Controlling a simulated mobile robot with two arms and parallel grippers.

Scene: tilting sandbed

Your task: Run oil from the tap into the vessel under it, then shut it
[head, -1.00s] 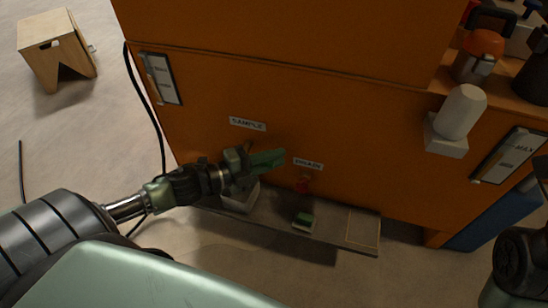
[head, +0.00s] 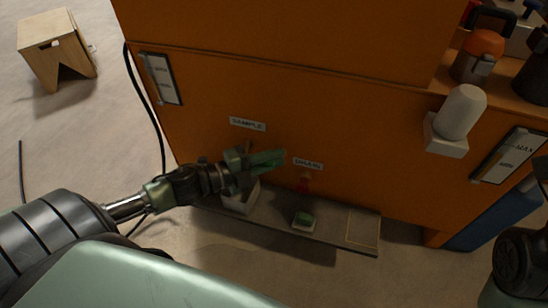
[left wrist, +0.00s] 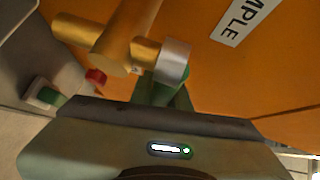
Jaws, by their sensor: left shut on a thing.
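A brass tap (left wrist: 125,35) juts from the orange cabinet near the SAMPLE label (head: 248,124). A grey handle piece (left wrist: 175,60) is at its end. My left gripper (head: 262,161) is at this tap, shut on the handle; in the left wrist view its green finger (left wrist: 165,92) lies against the grey piece. The gripper hides most of the tap in the head view. A pale vessel (head: 240,200) stands on the shelf below my left gripper, partly covered by it. I cannot see its inside or any oil stream.
A red tap (head: 303,184) sits under the DRAIN label (head: 308,164), with a small green-and-white block (head: 304,221) below. The low shelf (head: 335,232) is clear at its right, inside a marked outline. A white cylinder (head: 461,112) juts from the cabinet at right.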

